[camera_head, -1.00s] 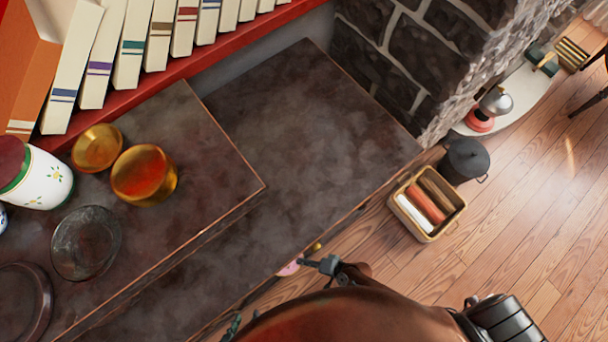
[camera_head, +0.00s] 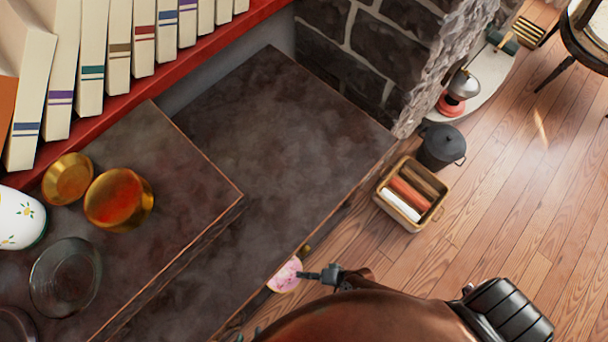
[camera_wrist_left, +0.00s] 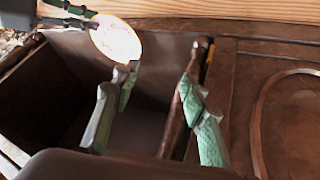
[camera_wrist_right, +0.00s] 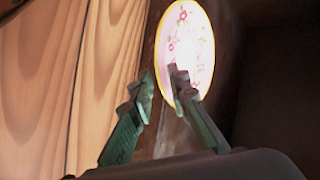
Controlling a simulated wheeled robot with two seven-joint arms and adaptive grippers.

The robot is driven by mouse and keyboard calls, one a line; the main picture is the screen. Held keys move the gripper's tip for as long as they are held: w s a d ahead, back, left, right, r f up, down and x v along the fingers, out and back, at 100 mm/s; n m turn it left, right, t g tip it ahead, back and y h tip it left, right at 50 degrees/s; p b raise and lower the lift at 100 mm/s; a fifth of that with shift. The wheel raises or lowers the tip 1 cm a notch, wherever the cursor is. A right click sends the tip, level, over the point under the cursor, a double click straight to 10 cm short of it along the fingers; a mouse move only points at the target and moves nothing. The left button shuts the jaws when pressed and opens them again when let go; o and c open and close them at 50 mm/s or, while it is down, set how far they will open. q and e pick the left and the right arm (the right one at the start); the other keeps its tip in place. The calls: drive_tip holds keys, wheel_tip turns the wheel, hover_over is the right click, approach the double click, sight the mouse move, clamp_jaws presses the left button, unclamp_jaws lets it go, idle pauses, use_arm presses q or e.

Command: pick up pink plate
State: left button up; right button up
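The pink plate (camera_head: 285,276), round with a yellowish rim and small flowers, shows just past the front edge of the dark counter. It also shows in the left wrist view (camera_wrist_left: 118,41) and right wrist view (camera_wrist_right: 190,45). My right gripper (camera_head: 312,275) is at the plate's right edge, fingers apart. In the right wrist view, one fingertip overlaps the plate's lower part; I cannot tell whether they touch. My left gripper (camera_wrist_left: 160,75) is open and empty, with the plate beyond its fingers. In the head view only a bit of it shows at the bottom edge.
The dark counter (camera_head: 285,145) has a bare stretch. Gold bowls (camera_head: 118,199) and a glass dish (camera_head: 65,277) stand on its left part. A basket (camera_head: 410,193) and black pot (camera_head: 441,147) stand on the right. A dark cabinet (camera_wrist_left: 240,100) is close to my left gripper.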

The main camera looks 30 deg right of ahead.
drive_tip(key=shift+o, duration=1.1)
drive_tip(key=shift+w, duration=0.1)
drive_tip(key=shift+r, duration=0.1)
drive_tip(key=v, duration=1.2)
